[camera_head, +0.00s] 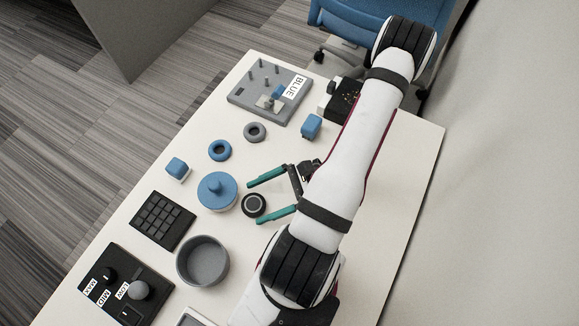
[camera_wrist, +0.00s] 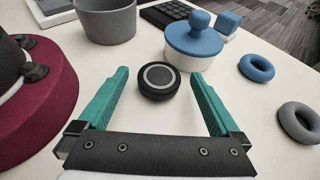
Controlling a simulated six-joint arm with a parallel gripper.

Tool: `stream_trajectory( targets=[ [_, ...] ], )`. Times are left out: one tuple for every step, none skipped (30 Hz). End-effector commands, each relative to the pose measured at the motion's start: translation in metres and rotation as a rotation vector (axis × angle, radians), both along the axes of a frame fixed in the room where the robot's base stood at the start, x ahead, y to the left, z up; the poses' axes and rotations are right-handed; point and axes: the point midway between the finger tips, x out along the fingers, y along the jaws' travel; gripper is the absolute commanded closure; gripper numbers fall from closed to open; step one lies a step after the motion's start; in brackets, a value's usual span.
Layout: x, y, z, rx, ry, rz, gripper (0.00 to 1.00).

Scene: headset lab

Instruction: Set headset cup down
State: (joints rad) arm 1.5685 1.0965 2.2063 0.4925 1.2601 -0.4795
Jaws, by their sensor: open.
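The headset cup (camera_head: 254,205) is a round black disc with a grey ring on its top. It lies flat on the white table (camera_head: 350,250). My gripper (camera_head: 262,196) is open, with its teal fingers on either side of the cup. In the wrist view the cup (camera_wrist: 158,80) sits between and just beyond the fingertips of my gripper (camera_wrist: 160,78), with gaps to both fingers. Nothing is held.
A blue-lidded pot (camera_head: 217,190) stands close to the cup. A grey bowl (camera_head: 203,261), a black keypad (camera_head: 163,220) and a control box (camera_head: 125,288) lie nearby. A blue ring (camera_head: 220,150), a grey ring (camera_head: 255,132), blue blocks (camera_head: 311,126) and a pegboard (camera_head: 262,92) are farther back.

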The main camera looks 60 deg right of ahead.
Motion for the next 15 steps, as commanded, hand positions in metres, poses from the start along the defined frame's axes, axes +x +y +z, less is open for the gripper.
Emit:
stream_trajectory(
  targets=[
    [-0.008,-0.01,0.004,-0.006,0.001,-0.006,0.0],
    [-0.014,-0.015,0.007,-0.006,0.002,-0.006,0.0],
    [-0.022,-0.023,0.012,-0.007,0.001,-0.006,0.0],
    [-0.028,-0.029,0.015,-0.007,0.001,-0.006,0.0],
    [-0.034,-0.034,0.019,-0.006,0.004,-0.006,0.0],
    [-0.041,-0.042,0.023,-0.007,0.002,-0.005,0.0],
    [-0.046,-0.047,0.026,-0.006,0.001,-0.005,0.0],
    [-0.051,-0.051,0.029,-0.004,0.003,-0.005,0.0],
    [-0.056,-0.057,0.032,-0.004,0.003,-0.005,0.0],
    [-0.06,-0.06,0.034,-0.004,0.003,-0.003,0.0],
    [-0.063,-0.063,0.036,-0.002,0.002,-0.003,0.0],
    [-0.066,-0.066,0.038,-0.003,0.003,-0.003,0.0],
    [-0.068,-0.068,0.039,-0.001,0.003,-0.003,0.0],
    [-0.069,-0.069,0.04,-0.001,0.003,-0.002,0.0],
    [-0.071,-0.07,0.041,0.0,0.002,-0.002,0.0]
  ],
)
